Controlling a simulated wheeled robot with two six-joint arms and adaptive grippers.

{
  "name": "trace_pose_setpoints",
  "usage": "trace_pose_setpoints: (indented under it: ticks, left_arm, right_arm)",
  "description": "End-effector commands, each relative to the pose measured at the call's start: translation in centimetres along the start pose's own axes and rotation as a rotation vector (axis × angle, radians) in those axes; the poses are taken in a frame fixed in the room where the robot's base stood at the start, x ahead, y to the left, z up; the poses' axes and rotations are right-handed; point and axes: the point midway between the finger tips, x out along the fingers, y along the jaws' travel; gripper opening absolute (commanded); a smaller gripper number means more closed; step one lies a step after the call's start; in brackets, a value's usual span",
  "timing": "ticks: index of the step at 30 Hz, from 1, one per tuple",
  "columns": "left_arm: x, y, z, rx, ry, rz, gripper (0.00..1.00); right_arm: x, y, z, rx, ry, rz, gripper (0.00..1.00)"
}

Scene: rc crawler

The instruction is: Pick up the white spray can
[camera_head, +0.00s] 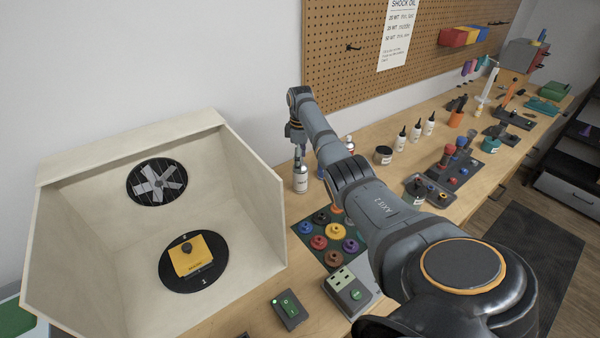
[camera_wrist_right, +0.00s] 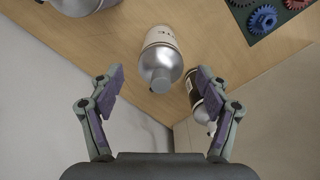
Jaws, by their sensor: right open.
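The white spray can (camera_head: 300,180) stands upright on the bench, just right of the spray booth, with a dark label. My right gripper (camera_head: 297,142) is right above its top, partly hidden by its own arm. In the right wrist view the can (camera_wrist_right: 162,45), with a pale body and a silver shoulder and nozzle, lies ahead between the two fingers. The right gripper (camera_wrist_right: 160,82) is open there, and neither finger appears to touch the can. My left gripper is not in view.
In the wrist view a dark bottle (camera_wrist_right: 194,86) is close by the right finger, and a silver container (camera_wrist_right: 85,5) is at top left. The booth (camera_head: 262,190) stands left of the can. A tray of coloured gears (camera_head: 318,243) lies in front. The pegboard (camera_head: 340,70) is behind.

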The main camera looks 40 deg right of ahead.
Motion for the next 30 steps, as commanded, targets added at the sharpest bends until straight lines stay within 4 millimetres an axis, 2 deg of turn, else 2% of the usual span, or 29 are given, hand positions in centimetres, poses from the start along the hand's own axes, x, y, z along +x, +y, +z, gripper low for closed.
trace_pose_setpoints:
  ticks: [2, 6, 9, 14, 28, 30]
  left_arm:
    - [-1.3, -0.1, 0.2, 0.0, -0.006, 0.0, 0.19]
    - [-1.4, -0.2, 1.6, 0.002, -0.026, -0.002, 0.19]
    - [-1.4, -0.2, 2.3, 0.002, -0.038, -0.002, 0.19]
    - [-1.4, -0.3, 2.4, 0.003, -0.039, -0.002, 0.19]
    - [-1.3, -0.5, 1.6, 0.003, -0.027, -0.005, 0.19]
    - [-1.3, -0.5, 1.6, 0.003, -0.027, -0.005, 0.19]
  right_arm:
    - [1.0, -0.2, 0.0, 0.0, -0.004, -0.006, 0.77]
    - [3.2, -0.2, 0.0, 0.0, -0.002, -0.003, 0.77]
    - [3.7, -0.2, 0.0, 0.0, -0.001, -0.001, 0.77]
    - [3.7, -0.2, 0.0, -0.001, -0.001, -0.001, 0.77]
    - [3.7, -0.1, 0.0, 0.0, -0.001, 0.0, 0.13]
    - [3.6, -0.1, 0.0, 0.0, -0.001, 0.0, 0.12]
